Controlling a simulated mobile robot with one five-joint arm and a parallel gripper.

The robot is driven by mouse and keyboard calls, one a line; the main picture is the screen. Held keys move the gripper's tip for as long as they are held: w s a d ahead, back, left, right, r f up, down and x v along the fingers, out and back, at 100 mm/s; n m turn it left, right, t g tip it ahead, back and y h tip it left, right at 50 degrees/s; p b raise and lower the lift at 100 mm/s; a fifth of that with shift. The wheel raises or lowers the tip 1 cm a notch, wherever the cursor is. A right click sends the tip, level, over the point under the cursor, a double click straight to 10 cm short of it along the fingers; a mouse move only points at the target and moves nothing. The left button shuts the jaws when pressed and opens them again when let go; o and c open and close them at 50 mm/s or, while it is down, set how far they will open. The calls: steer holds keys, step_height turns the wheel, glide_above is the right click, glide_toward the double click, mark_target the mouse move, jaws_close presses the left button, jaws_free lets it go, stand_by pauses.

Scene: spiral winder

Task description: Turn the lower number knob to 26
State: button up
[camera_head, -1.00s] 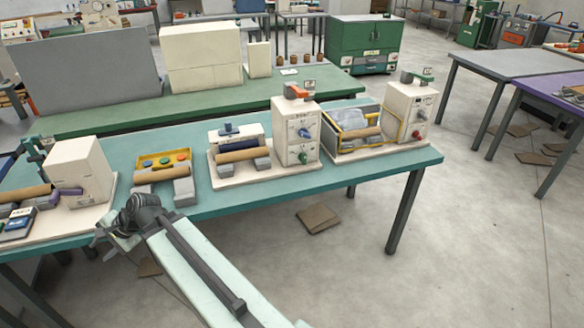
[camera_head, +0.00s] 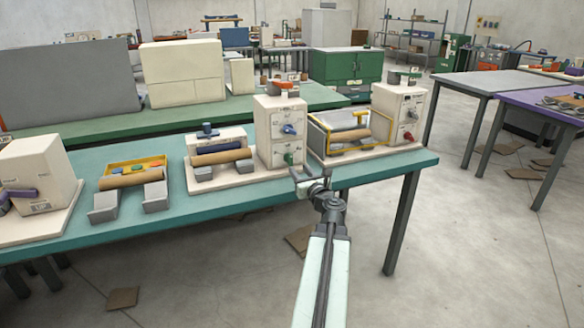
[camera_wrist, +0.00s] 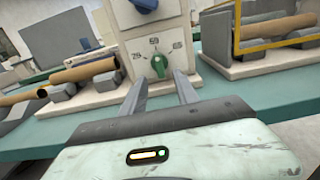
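The white winder box (camera_head: 281,120) stands on the teal table. Its lower knob is green (camera_head: 288,158), with an upper blue knob (camera_head: 288,129) above it. In the wrist view the green knob (camera_wrist: 159,63) has three number labels around it, left, top and right; the left one looks like 26, but they are small and blurred. The knob's handle looks roughly upright, toward the top label. My gripper (camera_wrist: 161,80) is open and empty, its two fingers spread and pointing toward the green knob, apparently short of it. In the head view my gripper (camera_head: 308,180) is just in front of the box.
Another white box (camera_head: 398,112) with a red knob and a yellow-framed tray (camera_head: 318,130) stand to the right. A brown roll (camera_head: 220,157) on grey blocks lies to the left. Floor to the right is mostly open.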

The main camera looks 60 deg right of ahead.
mark_target(291, 161)
steer(key=x, duration=0.7)
steer(key=shift+w+d, duration=0.2)
steer(key=shift+w, duration=0.1)
steer(key=shift+c, duration=0.3)
jaws_close()
